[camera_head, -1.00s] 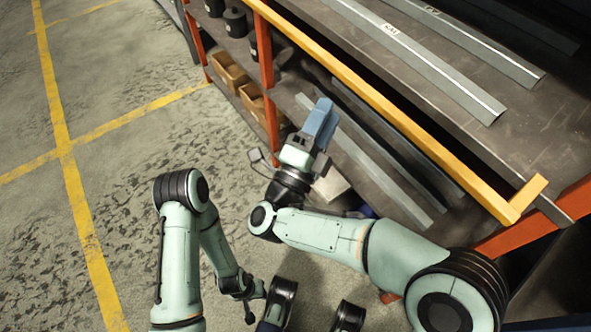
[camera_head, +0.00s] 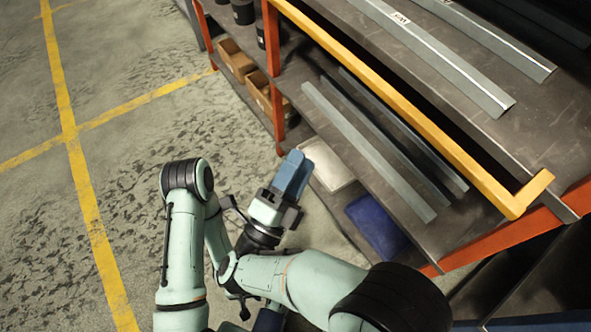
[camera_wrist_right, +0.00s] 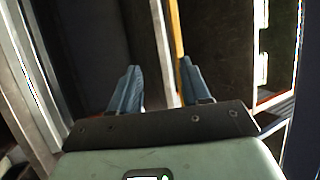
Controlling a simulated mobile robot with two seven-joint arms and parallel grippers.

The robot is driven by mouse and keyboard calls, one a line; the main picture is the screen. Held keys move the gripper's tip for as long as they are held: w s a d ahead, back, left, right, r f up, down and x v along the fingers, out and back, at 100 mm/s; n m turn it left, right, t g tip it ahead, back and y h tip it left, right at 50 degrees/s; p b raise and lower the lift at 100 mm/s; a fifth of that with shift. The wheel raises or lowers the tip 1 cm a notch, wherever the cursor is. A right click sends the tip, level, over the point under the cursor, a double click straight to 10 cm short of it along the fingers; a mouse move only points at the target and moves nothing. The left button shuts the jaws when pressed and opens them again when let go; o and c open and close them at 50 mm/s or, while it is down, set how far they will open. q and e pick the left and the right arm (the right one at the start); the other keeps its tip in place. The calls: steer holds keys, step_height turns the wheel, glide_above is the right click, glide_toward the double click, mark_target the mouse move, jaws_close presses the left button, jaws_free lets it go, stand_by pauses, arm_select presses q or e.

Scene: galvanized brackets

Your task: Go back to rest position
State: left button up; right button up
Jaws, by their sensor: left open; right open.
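My right gripper (camera_head: 293,174) has blue fingers and is beside the front of the lower shelf, over its edge. In the right wrist view its two fingers (camera_wrist_right: 158,78) stand apart with nothing between them. My left arm is folded at the left of the right arm. My left gripper (camera_head: 243,300) is low in the head view, open, and mostly hidden behind the right arm; its fingertips do not show clearly.
Galvanized brackets lie on the upper shelf (camera_head: 540,130) and lower shelf (camera_head: 425,232). A yellow rail (camera_head: 400,115) and orange posts edge the rack. A blue bin (camera_head: 377,228), a whitish box (camera_head: 325,165) and cardboard boxes (camera_head: 236,62) sit low. Floor at left is clear.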

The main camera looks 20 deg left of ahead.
steer(key=shift+s+f, duration=0.15)
steer(key=shift+s, duration=0.25)
stand_by(0.3)
